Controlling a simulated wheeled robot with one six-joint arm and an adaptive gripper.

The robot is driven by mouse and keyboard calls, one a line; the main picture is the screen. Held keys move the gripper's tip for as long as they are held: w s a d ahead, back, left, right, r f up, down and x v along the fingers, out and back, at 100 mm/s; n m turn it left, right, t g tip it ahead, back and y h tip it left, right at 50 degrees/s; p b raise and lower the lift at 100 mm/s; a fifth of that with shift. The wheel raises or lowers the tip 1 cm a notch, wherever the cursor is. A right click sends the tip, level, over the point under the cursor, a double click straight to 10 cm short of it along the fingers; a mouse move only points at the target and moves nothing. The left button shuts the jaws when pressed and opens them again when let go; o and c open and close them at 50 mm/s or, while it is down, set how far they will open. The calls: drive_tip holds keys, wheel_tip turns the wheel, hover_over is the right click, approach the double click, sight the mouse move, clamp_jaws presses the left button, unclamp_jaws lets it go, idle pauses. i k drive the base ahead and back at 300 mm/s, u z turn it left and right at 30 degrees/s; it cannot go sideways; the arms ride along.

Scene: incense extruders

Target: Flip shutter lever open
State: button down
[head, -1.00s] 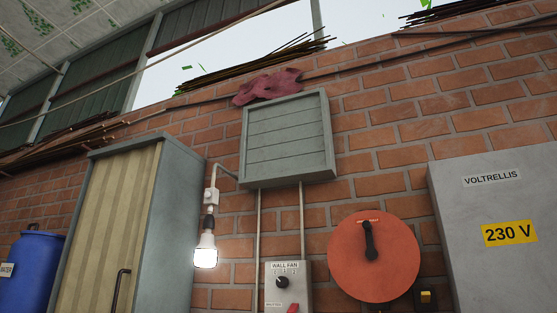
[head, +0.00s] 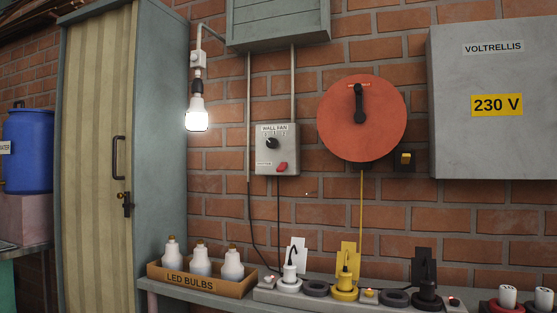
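A grey wall box labelled WALL FAN (head: 277,150) hangs on the brick wall near the middle. It carries a black rotary knob (head: 271,143) and, below it to the right, a small red lever (head: 281,167). A small label (head: 264,164) left of the lever is too small to read. The lever's exact position is hard to tell. Above, a grey slatted shutter (head: 277,14) is cut off by the top edge; its slats look closed. My gripper is not in view.
A lit bulb (head: 197,114) hangs left of the box. A red disc with a black handle (head: 361,118) and a grey VOLTRELLIS cabinet (head: 493,100) are to the right. Below, a shelf holds a crate of bulbs (head: 203,280) and a power strip (head: 310,297) with several plugs.

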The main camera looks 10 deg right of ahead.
sight(283, 166)
drive_tip(key=k, duration=0.65)
drive_tip(key=z, duration=0.4)
drive_tip(key=i, duration=1.4)
drive_tip(key=u, duration=0.6)
